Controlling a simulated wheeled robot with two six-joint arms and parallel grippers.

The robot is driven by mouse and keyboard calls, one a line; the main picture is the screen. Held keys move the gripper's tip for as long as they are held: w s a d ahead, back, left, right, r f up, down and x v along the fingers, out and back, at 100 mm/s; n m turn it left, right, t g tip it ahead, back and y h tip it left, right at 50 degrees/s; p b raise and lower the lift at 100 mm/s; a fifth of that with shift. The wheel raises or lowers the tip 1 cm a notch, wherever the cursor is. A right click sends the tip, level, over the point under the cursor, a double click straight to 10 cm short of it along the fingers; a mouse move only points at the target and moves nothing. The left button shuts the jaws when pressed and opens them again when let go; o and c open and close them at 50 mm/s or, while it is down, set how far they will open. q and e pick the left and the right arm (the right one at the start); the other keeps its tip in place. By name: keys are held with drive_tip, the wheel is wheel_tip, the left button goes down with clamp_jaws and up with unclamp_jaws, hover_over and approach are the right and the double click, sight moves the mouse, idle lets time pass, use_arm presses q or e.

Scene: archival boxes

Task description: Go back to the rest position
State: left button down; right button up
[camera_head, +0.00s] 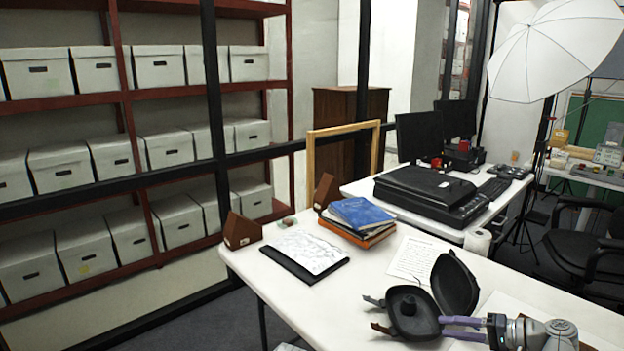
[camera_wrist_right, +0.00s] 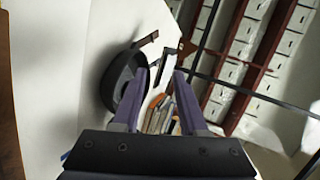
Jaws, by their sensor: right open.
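My right gripper (camera_head: 443,328) comes in at the lower right of the head view, with purple fingers spread apart. It is beside the right side of a black pan-like object (camera_head: 412,318) with a raised lid (camera_head: 455,284). In the right wrist view my gripper (camera_wrist_right: 162,78) is open, with nothing seen held between its fingers. The black pan (camera_wrist_right: 116,84) is close by the left finger; I cannot tell whether they touch. Two handles of the pan point left in the head view. My left gripper is not in view.
The white table (camera_head: 375,277) holds a stack of books (camera_head: 360,214), a clipboard (camera_head: 304,252), a sheet of paper (camera_head: 412,259) and a brown wooden block (camera_head: 241,231). A black printer (camera_head: 432,194) stands behind. Shelves of archival boxes (camera_head: 62,167) line the left.

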drive_tip(key=s+a+f+n+g+h+p, duration=0.15)
drive_tip(key=a+g+p, duration=0.3)
drive_tip(key=a, duration=0.85)
drive_tip(key=s+a+r+n+g+h+p, duration=0.3)
drive_tip(key=s+a+n+h+p, duration=0.5)
drive_tip(key=s+a, duration=0.5)
drive_tip(key=a+h+p, duration=0.2)
drive_tip(key=h, duration=0.1)
drive_tip(key=shift+p, duration=0.3)
drive_tip(key=shift+s+d+g+h, duration=0.1)
drive_tip(key=shift+d+g+h, duration=0.05)
drive_tip(key=shift+g+h, duration=0.1)
